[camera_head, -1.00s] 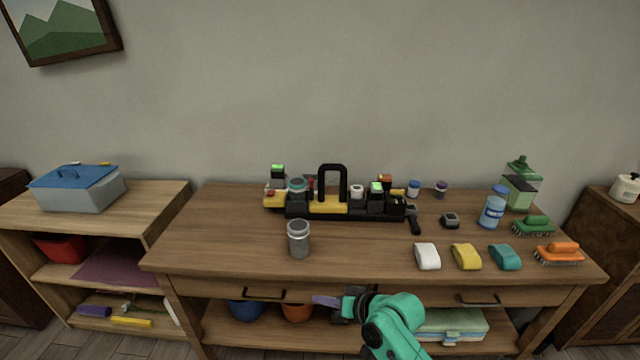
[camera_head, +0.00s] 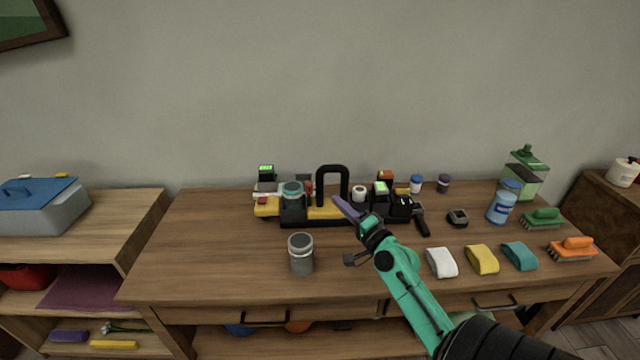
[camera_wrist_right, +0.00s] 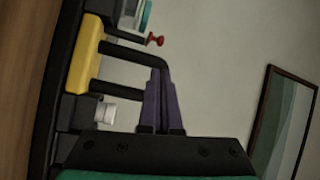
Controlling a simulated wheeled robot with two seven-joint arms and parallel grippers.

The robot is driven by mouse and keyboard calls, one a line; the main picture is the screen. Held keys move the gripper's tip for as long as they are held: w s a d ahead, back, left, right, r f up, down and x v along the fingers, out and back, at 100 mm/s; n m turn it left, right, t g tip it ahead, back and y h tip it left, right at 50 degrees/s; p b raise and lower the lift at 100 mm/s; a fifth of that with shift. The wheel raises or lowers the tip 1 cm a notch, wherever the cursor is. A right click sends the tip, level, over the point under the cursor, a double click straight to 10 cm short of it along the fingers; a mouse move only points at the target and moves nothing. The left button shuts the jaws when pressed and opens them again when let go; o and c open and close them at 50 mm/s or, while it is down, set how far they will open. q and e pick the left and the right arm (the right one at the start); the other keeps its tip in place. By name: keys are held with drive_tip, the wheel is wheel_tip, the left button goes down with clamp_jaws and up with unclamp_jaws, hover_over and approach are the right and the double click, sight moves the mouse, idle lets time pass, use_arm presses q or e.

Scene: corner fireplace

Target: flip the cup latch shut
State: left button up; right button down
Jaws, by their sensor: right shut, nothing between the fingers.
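My right gripper (camera_head: 343,206) has purple fingers pressed together with nothing between them. It is over the tabletop, in front of the black caddy's handle (camera_head: 333,184). In the right wrist view the shut fingers (camera_wrist_right: 164,97) overlap the end of the handle (camera_wrist_right: 125,52); I cannot tell whether they touch it. A dark cup with a teal lid (camera_head: 292,190) sits in the caddy's left part, and its teal top shows in the wrist view (camera_wrist_right: 147,15). A grey lidded cup (camera_head: 301,256) stands upright in front. No latch is clearly distinguishable on either cup. My left gripper is not in view.
The caddy also has a white knob (camera_wrist_right: 105,110) and a red knob (camera_wrist_right: 155,40). The table's left part is clear.

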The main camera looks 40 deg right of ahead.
sight(309, 184)
use_arm(q)
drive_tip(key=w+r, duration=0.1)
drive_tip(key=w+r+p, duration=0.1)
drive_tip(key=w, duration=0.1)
drive_tip(key=shift+p, duration=0.3)
use_arm(e)
drive_tip(key=w, duration=0.9)
drive_tip(key=shift+d+r, duration=0.35)
drive_tip(key=shift+r, duration=0.05)
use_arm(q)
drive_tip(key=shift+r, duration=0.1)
